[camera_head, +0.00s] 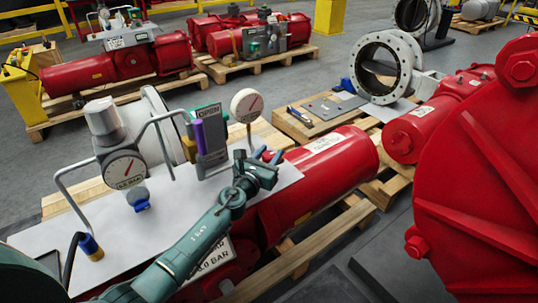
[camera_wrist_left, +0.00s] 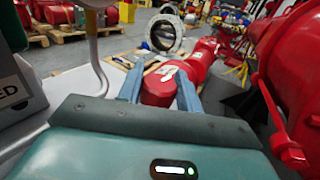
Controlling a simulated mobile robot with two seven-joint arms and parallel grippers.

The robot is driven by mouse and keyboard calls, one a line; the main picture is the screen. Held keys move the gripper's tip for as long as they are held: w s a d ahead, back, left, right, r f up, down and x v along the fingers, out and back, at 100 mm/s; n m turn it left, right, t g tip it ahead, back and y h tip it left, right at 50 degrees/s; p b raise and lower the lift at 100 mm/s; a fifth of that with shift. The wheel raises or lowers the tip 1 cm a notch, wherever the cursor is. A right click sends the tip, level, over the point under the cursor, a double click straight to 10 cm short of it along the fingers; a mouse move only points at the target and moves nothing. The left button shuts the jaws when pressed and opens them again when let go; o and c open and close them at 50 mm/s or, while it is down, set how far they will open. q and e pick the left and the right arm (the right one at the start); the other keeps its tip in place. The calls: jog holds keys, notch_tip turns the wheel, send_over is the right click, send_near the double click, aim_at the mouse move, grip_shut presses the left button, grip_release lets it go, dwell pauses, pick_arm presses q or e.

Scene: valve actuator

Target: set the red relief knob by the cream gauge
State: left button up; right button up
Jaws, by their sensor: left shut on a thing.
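The cream gauge (camera_head: 247,105) stands on a thin stem at the back of the white plate, its red needle pointing up and right. My left gripper (camera_head: 268,154) is in front of and to the right of it, low over the plate's right end. Its two blue fingers also show in the left wrist view (camera_wrist_left: 159,88), standing apart with red surface behind the gap. My right gripper is not in view.
A second gauge (camera_head: 125,170), bent metal handles and a purple-and-green block with an OPEN sign (camera_head: 209,135) crowd the plate left of my arm. A red cylinder (camera_head: 315,180) lies right of the gripper. A large red ribbed body (camera_head: 480,170) fills the right side.

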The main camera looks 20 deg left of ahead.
pick_arm(q)
jog(key=shift+d+r+n+y+p, duration=0.1)
jog(key=shift+n+y+p, duration=0.3)
jog(key=shift+y, duration=0.2)
jog(key=shift+n+y, duration=0.9)
jog(key=shift+y, duration=0.5)
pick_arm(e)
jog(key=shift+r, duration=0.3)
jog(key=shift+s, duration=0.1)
pick_arm(q)
jog(key=o, duration=1)
jog(key=shift+c, duration=0.2)
jog(key=shift+s, duration=0.1)
jog(key=shift+s, duration=0.2)
jog(key=s+p, duration=0.1)
jog(key=s, duration=1.1)
jog(key=shift+s+d+p, duration=0.3)
jog(key=shift+d, duration=0.1)
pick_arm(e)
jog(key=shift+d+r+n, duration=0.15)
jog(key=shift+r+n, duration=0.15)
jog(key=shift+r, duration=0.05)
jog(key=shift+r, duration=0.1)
